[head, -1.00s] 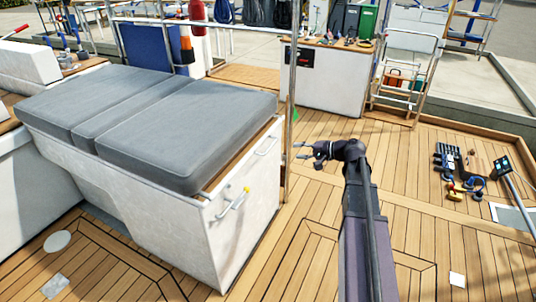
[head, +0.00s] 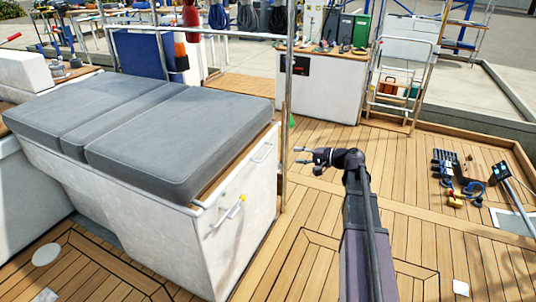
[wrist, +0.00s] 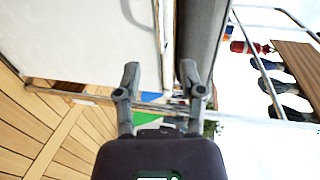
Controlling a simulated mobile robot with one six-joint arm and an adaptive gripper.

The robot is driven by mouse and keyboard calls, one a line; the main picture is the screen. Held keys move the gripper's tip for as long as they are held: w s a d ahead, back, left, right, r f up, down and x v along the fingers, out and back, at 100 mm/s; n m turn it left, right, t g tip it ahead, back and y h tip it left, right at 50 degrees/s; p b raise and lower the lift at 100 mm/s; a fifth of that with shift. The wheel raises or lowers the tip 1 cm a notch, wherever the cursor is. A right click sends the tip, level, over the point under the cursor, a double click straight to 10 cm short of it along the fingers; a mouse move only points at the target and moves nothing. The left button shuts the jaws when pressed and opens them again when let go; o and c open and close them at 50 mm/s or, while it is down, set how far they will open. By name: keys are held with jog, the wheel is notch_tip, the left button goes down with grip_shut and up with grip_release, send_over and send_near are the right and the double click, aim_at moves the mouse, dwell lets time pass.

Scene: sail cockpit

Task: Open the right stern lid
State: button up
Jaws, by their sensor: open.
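A white bench locker (head: 238,235) with grey cushions (head: 185,140) on top stands left of my arm. A wooden edge runs under the right-hand cushion. The locker's end panel has a handle with a yellow part (head: 231,211) and a pale handle (head: 263,152) higher up. I cannot tell which part is the right stern lid. My gripper (head: 298,156) is open and empty, right of the locker's far end in the head view. In the wrist view my gripper (wrist: 159,70) has its fingers apart, with the white panel (wrist: 80,35) and a cushion's dark side (wrist: 200,25) beyond them.
A metal post (head: 288,110) stands beside the locker's far corner, close to my gripper. A white cabinet (head: 322,85) and a folding ladder (head: 400,80) are behind. Tools (head: 455,180) lie on the deck at right. The wooden deck (head: 410,215) between is mostly clear.

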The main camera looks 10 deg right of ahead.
aim_at(268, 151)
jog(key=b+x, duration=0.2)
jog(key=x, duration=1)
jog(key=shift+w+a, duration=0.25)
jog(key=shift+c, duration=0.2)
grip_shut()
